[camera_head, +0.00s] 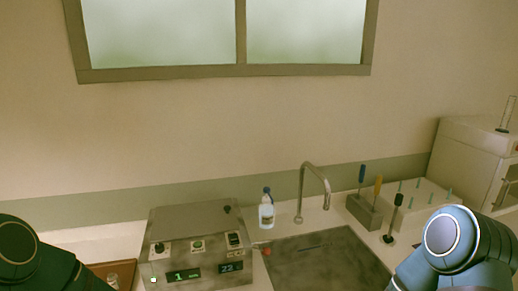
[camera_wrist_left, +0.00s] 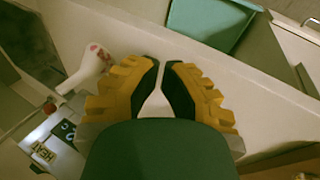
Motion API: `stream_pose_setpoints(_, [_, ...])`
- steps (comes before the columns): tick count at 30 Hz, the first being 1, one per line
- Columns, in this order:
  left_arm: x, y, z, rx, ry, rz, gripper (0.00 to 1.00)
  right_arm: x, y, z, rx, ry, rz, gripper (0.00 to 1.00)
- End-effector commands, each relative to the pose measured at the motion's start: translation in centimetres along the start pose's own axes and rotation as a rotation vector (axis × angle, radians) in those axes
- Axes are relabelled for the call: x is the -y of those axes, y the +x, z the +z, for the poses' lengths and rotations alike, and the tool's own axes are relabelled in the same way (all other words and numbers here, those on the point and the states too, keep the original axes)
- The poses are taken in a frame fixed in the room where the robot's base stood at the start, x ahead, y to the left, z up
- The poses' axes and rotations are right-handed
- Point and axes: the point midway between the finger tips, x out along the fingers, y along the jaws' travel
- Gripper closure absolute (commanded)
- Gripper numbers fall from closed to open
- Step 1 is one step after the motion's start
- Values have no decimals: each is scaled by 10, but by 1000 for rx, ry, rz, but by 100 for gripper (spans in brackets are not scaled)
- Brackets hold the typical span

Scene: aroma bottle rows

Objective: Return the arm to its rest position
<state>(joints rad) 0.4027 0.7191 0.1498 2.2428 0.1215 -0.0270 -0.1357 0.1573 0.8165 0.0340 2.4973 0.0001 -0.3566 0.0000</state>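In the head view, a dark rounded part of my left arm (camera_head: 30,262) shows at the lower left corner. A part of my right arm (camera_head: 455,250) shows at the lower right, in front of the counter. Neither gripper shows in the head view. In the left wrist view, my left gripper (camera_wrist_left: 161,63) has two yellow, ridged fingers with dark pads. Their tips nearly meet, with only a thin gap, and nothing is held between them. My right gripper is out of view.
A metal control box (camera_head: 200,245) with lit displays stands on the counter. A white bottle (camera_head: 266,215), a tap (camera_head: 326,185) and a sink (camera_head: 325,262) are to its right. A tool block (camera_head: 364,211) and a white rack (camera_head: 425,198) stand further right.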

Motion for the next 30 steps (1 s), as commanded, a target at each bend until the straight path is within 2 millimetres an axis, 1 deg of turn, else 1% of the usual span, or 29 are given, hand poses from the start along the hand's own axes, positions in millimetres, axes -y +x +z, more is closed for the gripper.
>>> stream_pose_setpoints(1, [4, 15, 27, 40, -2, -13, 100, 0, 0, 0, -1, 1, 0, 53])
stream_pose_setpoints(3, [10, 29, 56, 74, -5, -30, 100, 0, 0, 0, -1, 1, 0, 53])
stream_pose_setpoints(5, [14, 37, 78, 98, -8, -43, 100, 0, 0, -1, -1, 1, 1, 53])
stream_pose_setpoints(6, [18, 42, 92, 115, -9, -51, 100, 0, 0, -1, -1, 1, 1, 53])
stream_pose_setpoints(10, [26, 52, 134, 163, -11, -72, 100, 0, 0, 0, -1, 1, 0, 53])
stream_pose_setpoints(15, [35, 57, 185, 223, -11, -97, 100, 0, 0, 0, -1, 1, 0, 53])
stream_pose_setpoints(18, [35, 71, 172, 190, 9, -91, 100, -7, 18, 3, 1, 0, 2, 53])
stream_pose_setpoints(23, [33, 86, 161, 158, 43, -84, 100, -14, 40, 7, 5, -1, 4, 53])
stream_pose_setpoints(30, [28, 115, 143, 97, 106, -69, 100, -30, 82, 15, 11, -1, 10, 53])
